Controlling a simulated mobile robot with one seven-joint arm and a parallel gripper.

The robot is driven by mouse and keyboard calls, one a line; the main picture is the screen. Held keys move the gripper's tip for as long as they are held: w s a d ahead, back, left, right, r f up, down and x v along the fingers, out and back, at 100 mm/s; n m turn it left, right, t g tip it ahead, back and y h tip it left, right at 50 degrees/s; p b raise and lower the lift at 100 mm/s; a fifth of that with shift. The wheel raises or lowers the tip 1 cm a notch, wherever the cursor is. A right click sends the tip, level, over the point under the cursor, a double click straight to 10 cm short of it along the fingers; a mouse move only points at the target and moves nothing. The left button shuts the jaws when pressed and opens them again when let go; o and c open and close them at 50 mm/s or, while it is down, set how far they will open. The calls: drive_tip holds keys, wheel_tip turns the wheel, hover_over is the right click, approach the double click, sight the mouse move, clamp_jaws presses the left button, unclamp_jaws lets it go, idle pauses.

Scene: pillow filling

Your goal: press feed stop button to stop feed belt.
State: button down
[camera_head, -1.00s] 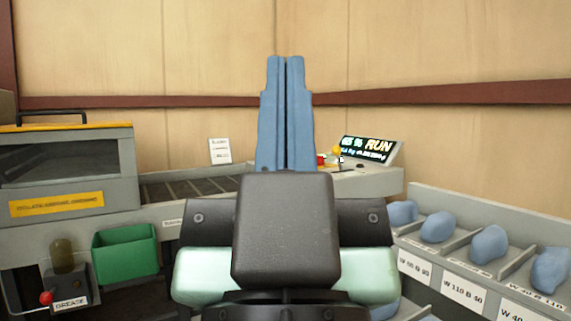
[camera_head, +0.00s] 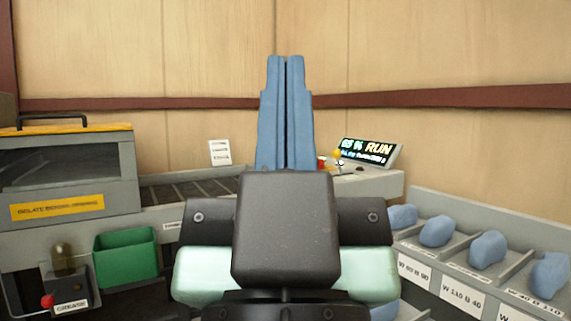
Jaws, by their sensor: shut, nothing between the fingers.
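My gripper (camera_head: 287,60) is shut and empty, its two blue fingers side by side and pointing up in the middle of the view. I cannot tell which control is the feed stop button. The fingers appear apart from the console. The feed belt (camera_head: 190,189) with rollers runs left of the fingers; its right part is hidden.
At left are a grey machine with a yellow-edged lid (camera_head: 70,170), a green bin (camera_head: 127,257) and a grease unit with a red knob (camera_head: 47,301). At right, a labelled rack (camera_head: 420,270) holds several blue pillows (camera_head: 437,229). A white notice (camera_head: 220,152) is on the wall.

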wheel_tip(320, 180, up, 29)
drive_tip(key=p, duration=2.7)
drive_tip(key=shift+p, duration=0.4)
drive_tip(key=shift+a, duration=0.1)
